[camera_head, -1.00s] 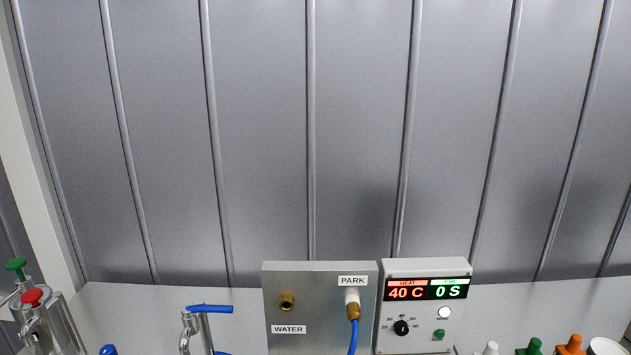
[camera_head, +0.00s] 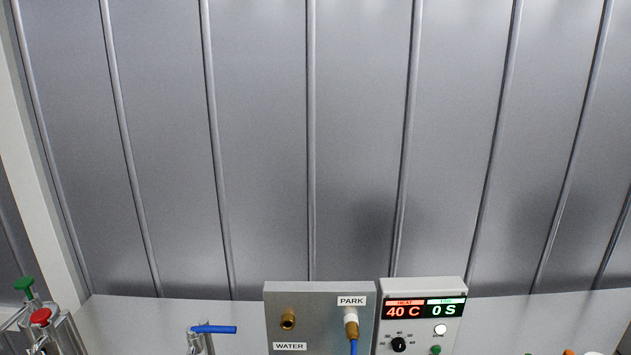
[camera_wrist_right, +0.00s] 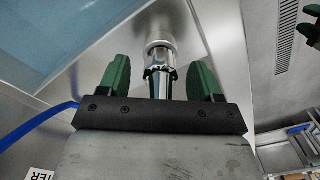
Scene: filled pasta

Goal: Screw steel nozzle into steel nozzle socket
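In the right wrist view my right gripper (camera_wrist_right: 161,75) has its two green fingers spread on either side of a shiny steel piece (camera_wrist_right: 163,69) that looks like the steel nozzle. A small gap seems to show between the piece and each finger. Its far end meets a matte grey round collar (camera_wrist_right: 160,46), which may be the steel nozzle socket; whether the two are threaded together I cannot tell. The near end is hidden behind the gripper's black body.
A grey panel (camera_head: 321,330) with a brass WATER fitting (camera_head: 288,319) and a parked blue hose stands beside a control box (camera_head: 419,320) reading 40 C and 0 S. A blue-handled tap (camera_head: 213,329) is left of it. A blue hose (camera_wrist_right: 35,124) runs left of my right gripper.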

